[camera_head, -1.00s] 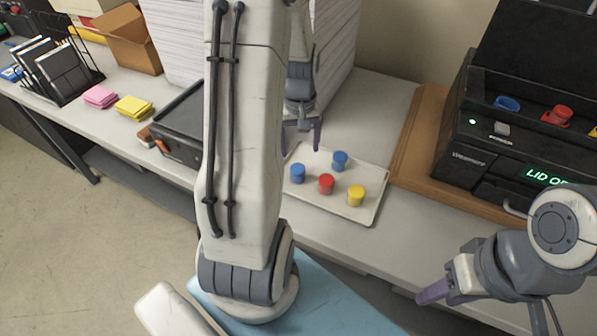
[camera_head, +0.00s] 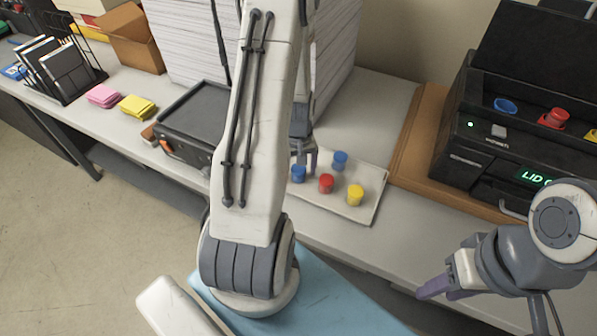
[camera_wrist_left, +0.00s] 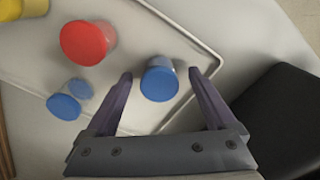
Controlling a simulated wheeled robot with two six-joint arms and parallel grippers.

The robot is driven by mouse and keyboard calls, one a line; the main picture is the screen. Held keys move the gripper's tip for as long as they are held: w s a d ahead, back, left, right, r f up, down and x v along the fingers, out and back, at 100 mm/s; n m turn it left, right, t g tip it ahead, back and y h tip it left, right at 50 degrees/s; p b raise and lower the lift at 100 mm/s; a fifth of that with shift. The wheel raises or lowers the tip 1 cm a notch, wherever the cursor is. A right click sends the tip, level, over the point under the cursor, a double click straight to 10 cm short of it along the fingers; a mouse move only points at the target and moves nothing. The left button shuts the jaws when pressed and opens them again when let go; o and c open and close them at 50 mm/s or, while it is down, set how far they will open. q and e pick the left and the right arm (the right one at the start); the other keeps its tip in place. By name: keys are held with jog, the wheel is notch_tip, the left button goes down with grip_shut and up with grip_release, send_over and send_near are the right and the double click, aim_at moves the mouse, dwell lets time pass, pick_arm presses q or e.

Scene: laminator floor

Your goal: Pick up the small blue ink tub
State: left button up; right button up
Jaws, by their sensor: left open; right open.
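Two blue ink tubs stand on a pale tray (camera_head: 350,213). The nearer blue tub (camera_head: 298,174) is at the tray's left side; the farther blue tub (camera_head: 340,159) is behind and to the right. They look alike in size in the head view. My left gripper (camera_head: 305,165) is open, low at the nearer tub. In the left wrist view that tub (camera_wrist_left: 160,84) is between the two spread fingers, with gaps on both sides; the farther tub (camera_wrist_left: 64,106) is outside them. My right gripper (camera_head: 437,291) is open and empty, in front of the table.
A red tub (camera_head: 326,183) and a yellow tub (camera_head: 355,195) share the tray. A black machine (camera_head: 470,160) with an open lid stands right, on a wooden board (camera_head: 404,165). A black box (camera_head: 190,115) and tall paper stacks (camera_head: 190,45) flank my left arm.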

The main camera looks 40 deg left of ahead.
pick_arm(q)
grip_shut()
jog(key=shift+r, duration=0.15)
